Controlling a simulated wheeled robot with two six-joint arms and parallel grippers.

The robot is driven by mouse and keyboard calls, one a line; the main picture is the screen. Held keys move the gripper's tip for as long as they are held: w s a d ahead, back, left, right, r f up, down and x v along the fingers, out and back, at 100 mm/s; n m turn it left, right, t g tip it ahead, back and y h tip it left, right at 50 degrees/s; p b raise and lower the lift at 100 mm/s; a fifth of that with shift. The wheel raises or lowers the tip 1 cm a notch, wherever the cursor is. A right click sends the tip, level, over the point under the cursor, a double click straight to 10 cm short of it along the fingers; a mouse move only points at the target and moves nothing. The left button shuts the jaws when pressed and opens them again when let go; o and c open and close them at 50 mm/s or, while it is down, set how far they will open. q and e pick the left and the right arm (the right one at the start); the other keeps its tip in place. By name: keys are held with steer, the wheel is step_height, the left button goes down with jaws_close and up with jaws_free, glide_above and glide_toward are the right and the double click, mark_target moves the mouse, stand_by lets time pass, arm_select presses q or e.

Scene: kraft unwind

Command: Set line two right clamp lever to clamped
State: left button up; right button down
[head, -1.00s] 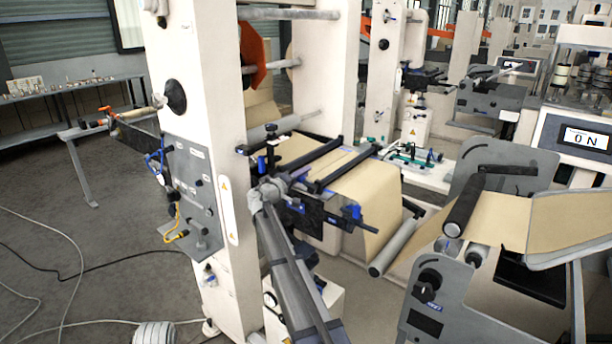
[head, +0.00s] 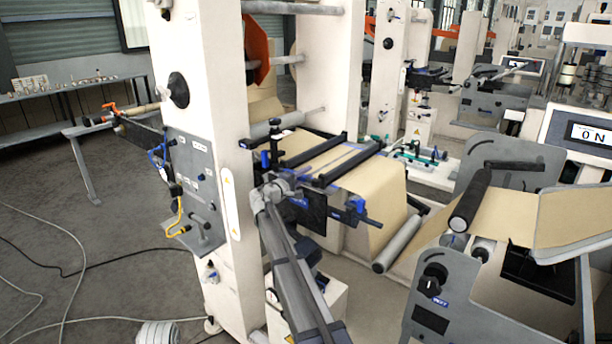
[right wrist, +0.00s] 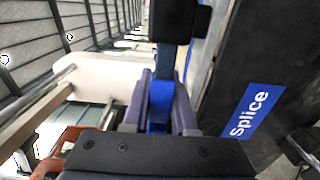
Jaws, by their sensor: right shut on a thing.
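My right gripper (head: 290,184) is at the near end of the splice table in the head view. In the right wrist view its two purple fingers (right wrist: 160,98) are shut on a blue lever (right wrist: 160,122). The lever runs up between the fingers toward a black clamp block (right wrist: 180,20). A dark plate with a blue "Splice" label (right wrist: 255,112) is close beside the fingers; the label also shows in the head view (head: 297,201). The fingers and the lever's exact angle are hard to see in the head view. My left gripper is not in view.
Two black clamp bars (head: 315,150) cross the brown paper web (head: 368,188). Another blue handle (head: 360,206) is at the plate's right end. A white machine column (head: 208,90) stands left of my right arm. A grey roller (head: 398,245) is at the right.

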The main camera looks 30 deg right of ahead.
mark_target(298, 179)
steer(key=shift+s+f, duration=0.1)
steer(key=c, duration=0.7)
jaws_free()
steer(key=v, duration=0.8)
steer(key=shift+d, duration=0.1)
steer(key=s+a+f+m+g+y, duration=0.15)
steer(key=s+a+f+y, duration=0.25)
steer(key=s+a+f, duration=0.45)
steer(key=s+a+f+m+g+y, duration=0.15)
steer(key=s+a+f+y, duration=0.35)
steer(key=s+a, duration=0.6)
steer(key=s+a+f+g+y, duration=0.1)
steer(key=s+a+f+y, duration=0.1)
steer(key=s+a, duration=0.3)
steer(key=s+a+f+n+g+y, duration=0.1)
steer(key=s+a+f+y, duration=0.1)
steer(key=s+a, duration=0.4)
steer(key=s+a+f+n+g+y, duration=0.1)
steer(key=s+a+f+g+y, duration=0.1)
steer(key=s+a, duration=0.4)
steer(key=shift+s+f, duration=0.3)
steer(key=shift+s, duration=0.45)
steer(key=shift+s+f, duration=0.3)
steer(key=shift+s, duration=0.4)
steer(key=shift+s+f, duration=0.3)
steer(key=shift+s, duration=0.45)
